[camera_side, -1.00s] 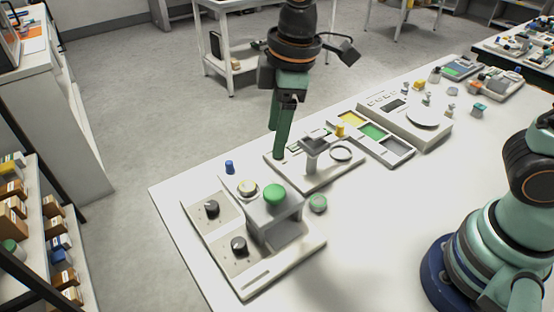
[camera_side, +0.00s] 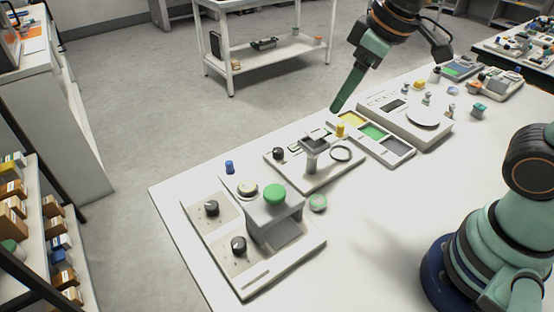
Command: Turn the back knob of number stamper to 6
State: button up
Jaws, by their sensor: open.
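The number stamper is the light grey panel (camera_side: 286,261) at the near left of the table, with a raised block and a green button (camera_side: 274,195). It carries two dark round knobs on its left side. One knob (camera_side: 211,208) is farther from the camera and the other knob (camera_side: 239,246) is nearer. The numbers around them are too small to read. My gripper (camera_side: 338,104) is open and empty. It hangs tilted at the upper middle, by the yellow section of the tray, well apart from both knobs. One finger mostly hides the other.
Another device with a dark knob (camera_side: 278,153) and a ring stands behind the stamper. A tray with yellow and green sections (camera_side: 398,148) and a scale (camera_side: 424,114) lie to the right. A small blue object (camera_side: 229,167) stands near the left table edge.

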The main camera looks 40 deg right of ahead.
dwell(0.3)
jog(key=n+g, duration=0.4)
jog(key=n, duration=1.1)
send_over(238, 242)
notch_tip(238, 242, down, 11)
jog(key=shift+h, duration=0.4)
notch_tip(238, 242, down, 11)
jog(key=shift+f, duration=0.2)
jog(key=shift+c, duration=0.3)
grip_shut()
